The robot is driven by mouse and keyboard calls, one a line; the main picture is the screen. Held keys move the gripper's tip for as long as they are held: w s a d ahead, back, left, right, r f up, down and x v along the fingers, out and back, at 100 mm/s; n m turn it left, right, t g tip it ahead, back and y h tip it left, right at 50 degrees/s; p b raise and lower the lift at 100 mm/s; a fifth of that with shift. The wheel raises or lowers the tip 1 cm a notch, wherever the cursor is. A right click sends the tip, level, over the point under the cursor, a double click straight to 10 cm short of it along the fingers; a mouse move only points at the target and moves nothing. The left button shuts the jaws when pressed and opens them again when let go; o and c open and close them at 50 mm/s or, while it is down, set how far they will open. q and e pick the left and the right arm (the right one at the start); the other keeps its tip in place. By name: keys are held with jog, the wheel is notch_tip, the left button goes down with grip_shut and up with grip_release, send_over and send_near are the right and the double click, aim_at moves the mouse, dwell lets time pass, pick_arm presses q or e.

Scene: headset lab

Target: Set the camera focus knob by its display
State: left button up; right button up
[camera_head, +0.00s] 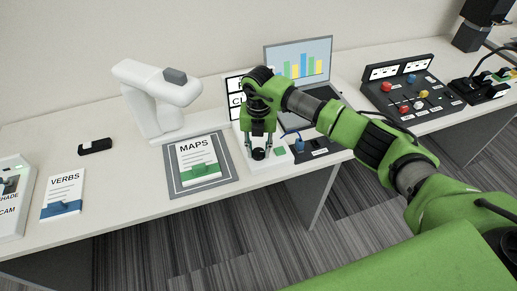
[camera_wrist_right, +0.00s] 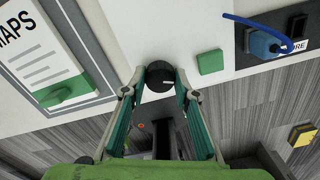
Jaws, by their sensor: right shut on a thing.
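The black focus knob (camera_wrist_right: 159,77) sits on a white base box (camera_head: 278,162) at the table's front edge. My right gripper (camera_head: 259,153) comes down over the box from above. In the right wrist view its two fingertips (camera_wrist_right: 157,88) are closed on the sides of the knob. A green button (camera_wrist_right: 210,62) is on the box to the right of the knob. The display (camera_head: 235,95) stands behind the box; my gripper and arm hide most of it, so its reading cannot be made out. My left gripper is not in view.
A MAPS sheet (camera_head: 198,151) on a grey mat lies left of the box, below a white document camera (camera_head: 157,97). A dark panel with a blue plug (camera_head: 299,144) is just right. A laptop (camera_head: 299,62) stands behind. A control board (camera_head: 409,93) is further right.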

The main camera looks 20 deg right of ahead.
jog(key=n+b, duration=0.2)
jog(key=n, duration=0.1)
jog(key=shift+f+b, duration=0.1)
jog(key=shift+b, duration=0.3)
jog(key=shift+n+b, duration=1.15)
jog(key=shift+n, duration=0.65)
jog(key=o, duration=1.1)
